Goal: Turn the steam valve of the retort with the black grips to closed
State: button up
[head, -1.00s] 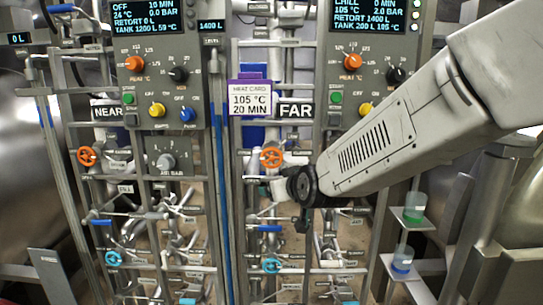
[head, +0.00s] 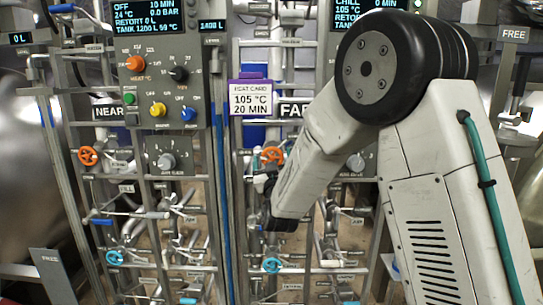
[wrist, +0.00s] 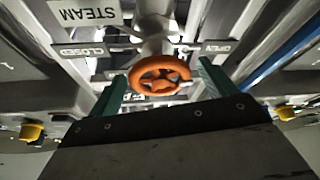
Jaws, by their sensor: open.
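An orange handwheel (head: 272,155) on the FAR panel is partly hidden by my arm. In the wrist view the orange handwheel (wrist: 160,75) sits on a pale stem under a STEAM label (wrist: 85,12), upside down in the picture. A CLOSED label (wrist: 82,51) is left of it and an OPEN label (wrist: 215,48) right. My gripper (wrist: 161,82) is open, its two green fingers on either side of the wheel; I cannot tell whether they touch it. A second orange handwheel (head: 88,156) is on the NEAR panel. I cannot tell which retort has black grips.
Blue handwheels (head: 272,265) and blue levers (head: 102,222) sit lower among the pipes. A heat card (head: 249,98) hangs between the panels. The near control box (head: 160,65) has knobs and buttons. A FREE sign (head: 513,35) is at the upper right.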

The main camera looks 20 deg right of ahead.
jog(key=shift+x, duration=1.25)
jog(key=c, duration=1)
jog(key=shift+o, duration=0.2)
